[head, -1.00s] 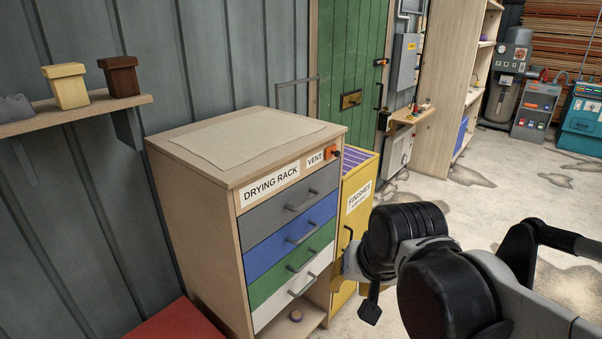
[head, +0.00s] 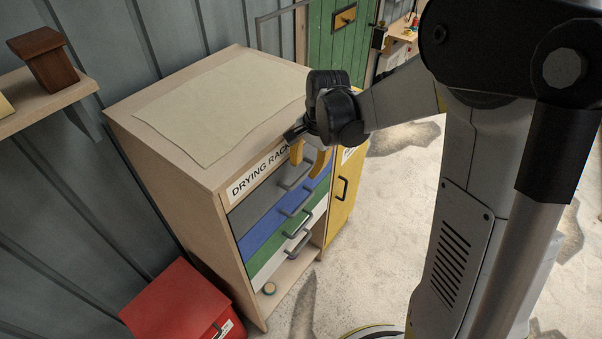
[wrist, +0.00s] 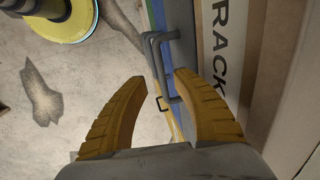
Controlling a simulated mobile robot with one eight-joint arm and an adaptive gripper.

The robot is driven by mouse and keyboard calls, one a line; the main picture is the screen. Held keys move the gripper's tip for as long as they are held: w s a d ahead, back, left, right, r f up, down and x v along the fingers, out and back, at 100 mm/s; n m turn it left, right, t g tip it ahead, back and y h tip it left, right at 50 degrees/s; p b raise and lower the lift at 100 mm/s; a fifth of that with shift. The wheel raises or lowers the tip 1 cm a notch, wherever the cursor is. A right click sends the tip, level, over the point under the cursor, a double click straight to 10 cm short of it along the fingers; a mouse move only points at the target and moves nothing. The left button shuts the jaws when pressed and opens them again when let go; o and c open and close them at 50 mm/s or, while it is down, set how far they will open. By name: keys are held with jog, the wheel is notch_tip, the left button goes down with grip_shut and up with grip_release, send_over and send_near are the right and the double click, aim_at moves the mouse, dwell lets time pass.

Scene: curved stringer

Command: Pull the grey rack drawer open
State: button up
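The grey drawer (head: 256,210) is the top drawer of the drying rack and looks shut, flush with the drawers below. Its bar handle (head: 295,182) is partly hidden by my gripper in the head view. My gripper (head: 306,169) is at the rack's front, its yellow fingers pointing down toward the handle. In the wrist view my gripper (wrist: 161,77) is open and empty, with the fingers wide apart. The grey handle (wrist: 163,66) appears just ahead, between the fingertips and nearer the right one. I cannot tell whether either finger touches it.
Blue (head: 262,236), green (head: 268,263) and white (head: 275,281) drawers sit below. A yellow cabinet (head: 345,192) stands beside the rack. A red box (head: 175,305) is on the floor at front left. Floor before the rack is clear.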

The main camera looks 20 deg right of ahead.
aim_at(302, 177)
jog(key=f, duration=0.3)
jog(key=w+f+b, duration=0.1)
jog(key=shift+a+f, duration=0.3)
jog(key=shift+f, duration=0.1)
jog(key=shift+c, duration=0.5)
jog(key=shift+s, duration=0.1)
grip_shut()
